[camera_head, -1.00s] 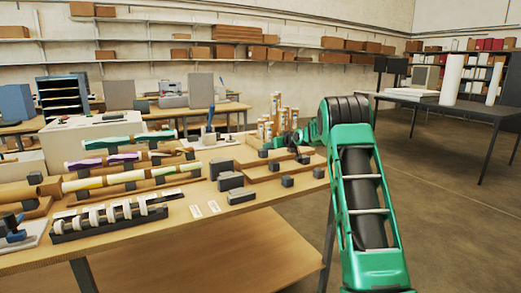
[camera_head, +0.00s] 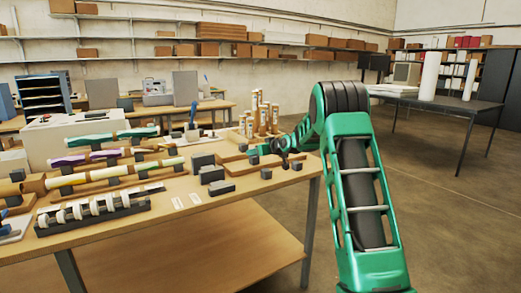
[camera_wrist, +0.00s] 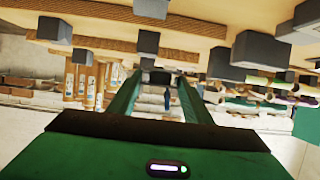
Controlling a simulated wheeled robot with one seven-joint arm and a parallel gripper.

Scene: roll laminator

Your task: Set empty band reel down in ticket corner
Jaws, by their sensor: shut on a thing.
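My gripper (camera_head: 280,148) is over the right end of the workbench (camera_head: 245,205), above a low wooden board (camera_head: 238,167) with small dark blocks near its corners. The gripper's two green fingers (camera_wrist: 155,98) show in the upside-down wrist view. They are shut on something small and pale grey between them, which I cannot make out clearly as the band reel. In the head view the held thing is too small and hidden by the dark gripper parts. I cannot tell which corner is the ticket corner.
Dark blocks (camera_head: 221,187) stand left of the board. Upright rolls (camera_head: 262,115) stand behind it. Coloured rolls (camera_head: 115,177) and a rack of white reels (camera_head: 92,212) fill the bench's left side. A dark table (camera_head: 440,102) stands at the right, with open floor between.

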